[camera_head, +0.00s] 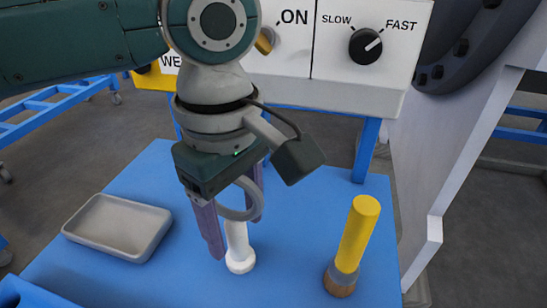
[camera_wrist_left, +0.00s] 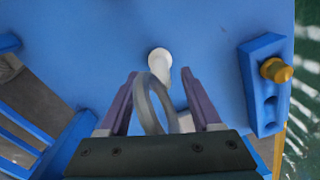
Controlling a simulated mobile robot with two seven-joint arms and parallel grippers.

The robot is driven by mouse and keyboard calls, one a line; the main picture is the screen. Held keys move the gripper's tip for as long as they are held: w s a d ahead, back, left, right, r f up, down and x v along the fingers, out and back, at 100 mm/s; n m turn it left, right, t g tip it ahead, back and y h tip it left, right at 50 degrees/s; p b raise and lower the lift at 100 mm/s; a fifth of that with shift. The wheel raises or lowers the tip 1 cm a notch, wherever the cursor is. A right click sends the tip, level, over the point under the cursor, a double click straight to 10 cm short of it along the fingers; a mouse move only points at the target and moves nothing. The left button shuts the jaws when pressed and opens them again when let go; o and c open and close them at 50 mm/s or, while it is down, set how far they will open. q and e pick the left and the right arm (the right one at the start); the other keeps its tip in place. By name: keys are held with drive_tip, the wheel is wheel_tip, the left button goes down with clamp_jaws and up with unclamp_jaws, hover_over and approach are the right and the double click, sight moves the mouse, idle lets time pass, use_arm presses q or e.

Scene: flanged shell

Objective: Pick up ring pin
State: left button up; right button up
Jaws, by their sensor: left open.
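The ring pin has a white stem and round foot (camera_head: 240,262) on the blue table and a grey ring (camera_head: 238,212) at its top. It looks upright. In the left wrist view its grey ring (camera_wrist_left: 147,104) shows between the fingers, with the white foot (camera_wrist_left: 160,62) beyond. My left gripper (camera_head: 236,236) points down over the pin, its two purple fingers open on either side of the ring and stem. The fingers (camera_wrist_left: 160,74) also show apart in the left wrist view. Whether either finger touches the ring cannot be told. My right gripper is not in view.
A yellow cylinder (camera_head: 359,232) with a grey collar and brown foot stands right of the gripper. A shallow grey tray (camera_head: 118,228) lies to the left. A white control panel (camera_head: 345,85) stands behind. The left wrist view shows a blue holed block (camera_wrist_left: 266,100) holding a yellow-orange peg (camera_wrist_left: 276,70).

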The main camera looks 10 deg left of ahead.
use_arm(q)
drive_tip(key=shift+f, duration=0.15)
clamp_jaws()
idle(0.4)
